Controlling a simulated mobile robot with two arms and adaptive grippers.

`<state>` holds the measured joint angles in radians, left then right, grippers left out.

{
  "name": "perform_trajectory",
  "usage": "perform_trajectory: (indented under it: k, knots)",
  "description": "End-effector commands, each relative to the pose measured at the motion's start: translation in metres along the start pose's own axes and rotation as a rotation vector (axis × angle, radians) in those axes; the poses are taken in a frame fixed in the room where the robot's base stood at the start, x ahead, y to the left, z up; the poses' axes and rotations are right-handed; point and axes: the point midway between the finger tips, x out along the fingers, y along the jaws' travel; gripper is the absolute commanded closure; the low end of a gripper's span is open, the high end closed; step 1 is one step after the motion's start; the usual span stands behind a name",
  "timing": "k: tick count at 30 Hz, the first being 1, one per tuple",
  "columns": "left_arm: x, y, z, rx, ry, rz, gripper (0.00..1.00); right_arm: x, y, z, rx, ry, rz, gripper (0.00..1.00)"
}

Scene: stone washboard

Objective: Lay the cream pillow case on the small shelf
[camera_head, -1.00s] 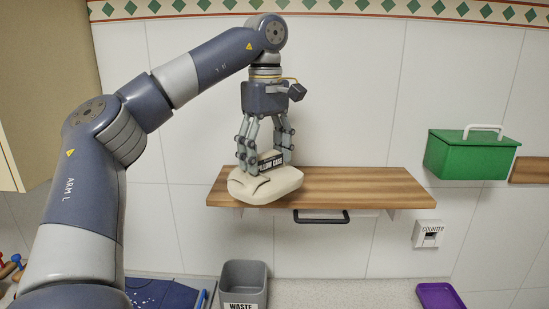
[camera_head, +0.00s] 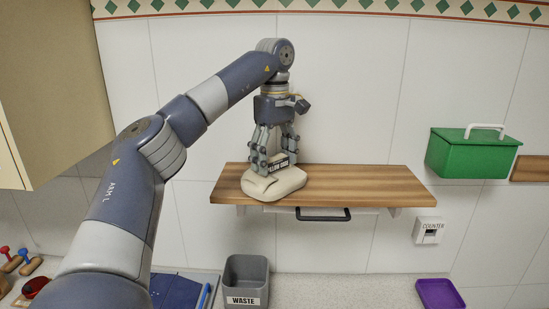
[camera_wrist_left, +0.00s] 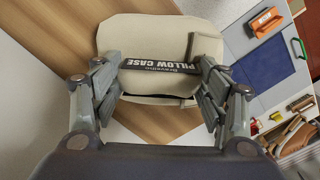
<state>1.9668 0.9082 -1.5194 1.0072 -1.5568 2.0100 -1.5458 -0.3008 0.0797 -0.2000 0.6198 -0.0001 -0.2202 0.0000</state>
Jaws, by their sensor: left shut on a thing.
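The cream pillow case (camera_head: 262,188) is a folded, rounded bundle with a black label reading "PILLOW CASE". It is at the left end of the small wooden shelf (camera_head: 350,184), over its front left part; I cannot tell whether its full underside rests on the wood. My left gripper (camera_head: 276,164) points down from above and is shut on the pillow case. In the left wrist view the case (camera_wrist_left: 150,35) shows between the fingers (camera_wrist_left: 158,85), with the shelf wood (camera_wrist_left: 50,85) below it. My right gripper is not in view.
The shelf is bare to the right of the case. A black handle (camera_head: 323,214) hangs under its front. A green box (camera_head: 470,158) is on the wall at right, above a counter switch (camera_head: 429,231). A grey waste bin (camera_head: 246,277) and a purple tray (camera_head: 440,294) are below.

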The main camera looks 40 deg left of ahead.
Motion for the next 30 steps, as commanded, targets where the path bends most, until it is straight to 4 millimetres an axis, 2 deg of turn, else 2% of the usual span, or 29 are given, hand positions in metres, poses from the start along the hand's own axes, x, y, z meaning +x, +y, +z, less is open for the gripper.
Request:
perform_trajectory:
  k: [12, 13, 15, 16, 30]
  knots:
    - [0.0042, -0.0001, -0.0001, -0.001, 0.0, 0.001, 0.59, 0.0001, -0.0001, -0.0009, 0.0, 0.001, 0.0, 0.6]
    - [0.0048, -0.0001, -0.0001, -0.001, 0.001, 0.001, 0.3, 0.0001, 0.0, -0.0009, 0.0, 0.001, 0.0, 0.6]
    - [0.0043, 0.0, -0.0001, -0.001, 0.001, 0.001, 0.14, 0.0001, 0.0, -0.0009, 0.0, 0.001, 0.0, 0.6]
    - [0.0043, 0.0, -0.0001, -0.001, 0.001, 0.001, 0.12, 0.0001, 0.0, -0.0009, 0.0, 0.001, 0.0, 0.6]
    - [-0.0008, 0.0002, 0.0002, -0.001, 0.001, 0.002, 0.12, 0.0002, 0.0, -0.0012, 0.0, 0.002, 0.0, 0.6]
